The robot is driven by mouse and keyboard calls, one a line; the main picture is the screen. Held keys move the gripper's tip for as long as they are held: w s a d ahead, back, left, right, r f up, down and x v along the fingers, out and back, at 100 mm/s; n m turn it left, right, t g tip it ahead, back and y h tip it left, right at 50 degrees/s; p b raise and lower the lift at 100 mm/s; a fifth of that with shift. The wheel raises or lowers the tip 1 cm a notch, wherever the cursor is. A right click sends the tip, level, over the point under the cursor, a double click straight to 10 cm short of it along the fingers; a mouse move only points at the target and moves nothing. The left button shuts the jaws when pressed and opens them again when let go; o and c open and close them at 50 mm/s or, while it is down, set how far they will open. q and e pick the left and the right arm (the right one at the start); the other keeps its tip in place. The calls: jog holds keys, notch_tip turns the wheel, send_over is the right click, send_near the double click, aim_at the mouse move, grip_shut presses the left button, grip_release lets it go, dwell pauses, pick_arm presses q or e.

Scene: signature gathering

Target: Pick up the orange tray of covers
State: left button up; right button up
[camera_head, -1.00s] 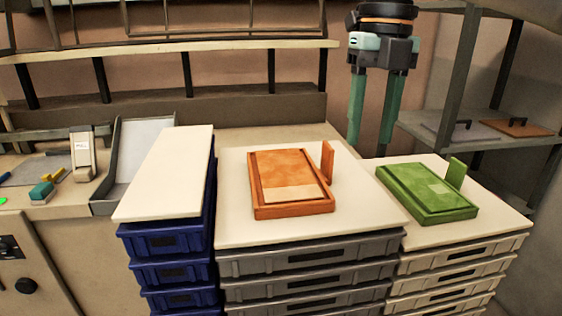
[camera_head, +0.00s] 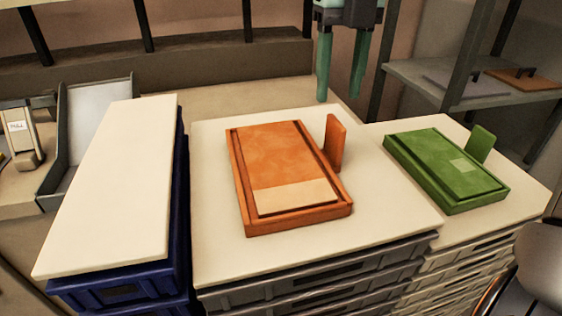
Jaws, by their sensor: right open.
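The orange tray (camera_head: 240,182) lies flat on the pale board (camera_head: 395,215) of the middle stack. Orange cover material and a pale cream panel (camera_head: 293,197) show inside its rim. An upright orange tab (camera_head: 335,143) stands at its right side. My right gripper (camera_head: 340,97) hangs at the top of the view, with its two teal fingers pointing down. The fingers are apart and empty, and appear beyond the tray's far edge, not touching it. The gripper's upper part is cut off by the frame. My left gripper is not in view.
A green tray (camera_head: 440,168) lies on the right-hand pale stack. A bare white board (camera_head: 115,185) tops the blue crates (camera_head: 120,288) at left. Grey crates (camera_head: 315,285) support the middle board. A grey shelf (camera_head: 465,102) stands behind at right. Part of my arm shows at lower right.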

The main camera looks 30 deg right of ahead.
aim_at(337, 121)
notch_tip(337, 121, down, 3)
jog(key=shift+r, duration=0.15)
jog(key=f+p, duration=0.1)
jog(key=f, duration=0.4)
jog(key=shift+d, duration=0.2)
grip_shut()
dwell(1.2)
